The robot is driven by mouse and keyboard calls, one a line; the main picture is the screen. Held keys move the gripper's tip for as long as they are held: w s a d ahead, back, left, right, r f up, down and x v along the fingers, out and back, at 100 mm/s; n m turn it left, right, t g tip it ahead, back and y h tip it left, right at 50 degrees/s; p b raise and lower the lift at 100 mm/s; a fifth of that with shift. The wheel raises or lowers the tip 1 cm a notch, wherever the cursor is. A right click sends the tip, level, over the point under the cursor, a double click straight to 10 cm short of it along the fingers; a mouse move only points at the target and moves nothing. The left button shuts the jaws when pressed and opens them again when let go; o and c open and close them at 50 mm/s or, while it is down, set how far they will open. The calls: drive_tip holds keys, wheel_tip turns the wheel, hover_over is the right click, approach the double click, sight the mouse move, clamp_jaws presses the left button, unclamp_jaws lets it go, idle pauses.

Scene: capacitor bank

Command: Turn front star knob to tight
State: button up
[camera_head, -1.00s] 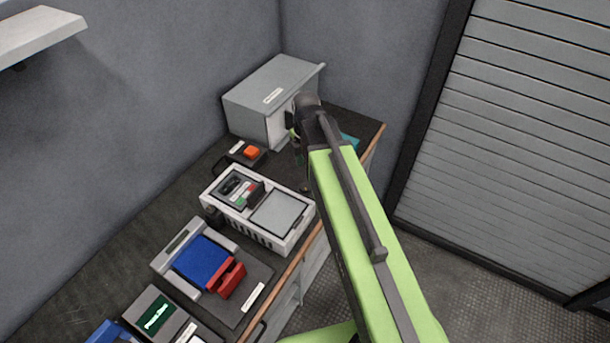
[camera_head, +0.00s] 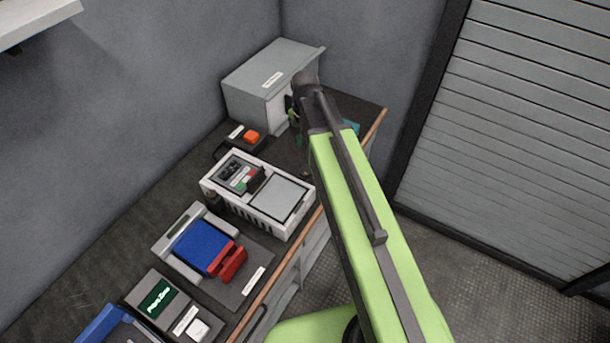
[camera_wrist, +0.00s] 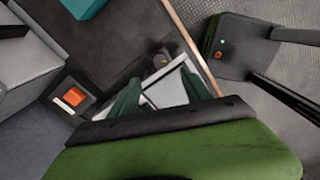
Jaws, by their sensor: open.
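The white device (camera_head: 240,205) stands on the dark bench, with a small dark panel, red and green parts and a pale grey plate on top. A dark round knob (camera_head: 212,203) shows at its left side; its star shape and setting are too small to read. My gripper (camera_wrist: 160,92) is open, its green fingers apart, with part of the white device (camera_wrist: 170,88) showing between and beyond them. A small dark knob-like part (camera_wrist: 163,58) lies just past the fingers; I cannot tell if it is the front star knob. In the head view my arm mostly hides the gripper (camera_head: 294,117).
A grey cabinet (camera_head: 260,75) stands at the back, an orange-button box (camera_head: 243,140) before it, and a teal item (camera_head: 350,127) behind my arm. A blue-and-red unit (camera_head: 205,247) and a green-screen box (camera_head: 158,300) stand nearer. Open floor (camera_head: 480,270) lies right.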

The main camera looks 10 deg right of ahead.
sight(305, 171)
wheel_tip(305, 171, down, 11)
drive_tip(key=b, duration=0.9)
clamp_jaws()
